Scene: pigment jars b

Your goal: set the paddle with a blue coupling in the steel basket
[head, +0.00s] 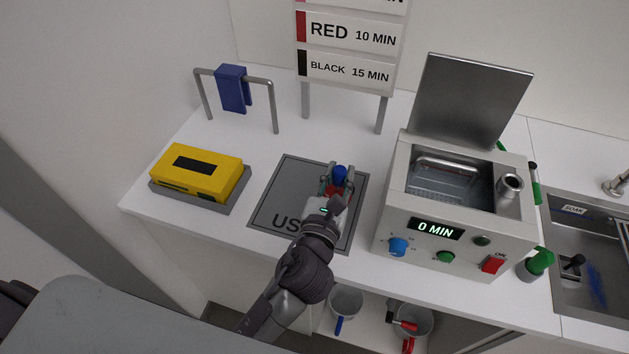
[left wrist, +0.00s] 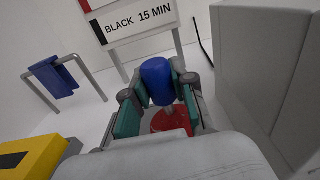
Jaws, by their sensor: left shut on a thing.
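My left gripper (head: 338,187) is shut on the paddle with a blue coupling, over the grey mat (head: 275,197). The blue coupling (head: 340,174) points up between the fingers, and a red part shows below it. In the left wrist view the coupling (left wrist: 157,80) sits between the teal finger pads, with the red part (left wrist: 172,122) beneath. I cannot tell whether the paddle touches the mat. The steel basket (head: 447,165) is inside the open tank of the grey machine, to the right of the gripper; its floor is partly hidden. My right gripper is not in view.
The grey machine (head: 408,222) has a raised lid (head: 470,98) and reads 0 MIN. A yellow device (head: 198,172), a rail with a blue cloth (head: 232,88) and a sign (head: 347,68) surround the mat. A sink (head: 575,250) is at right.

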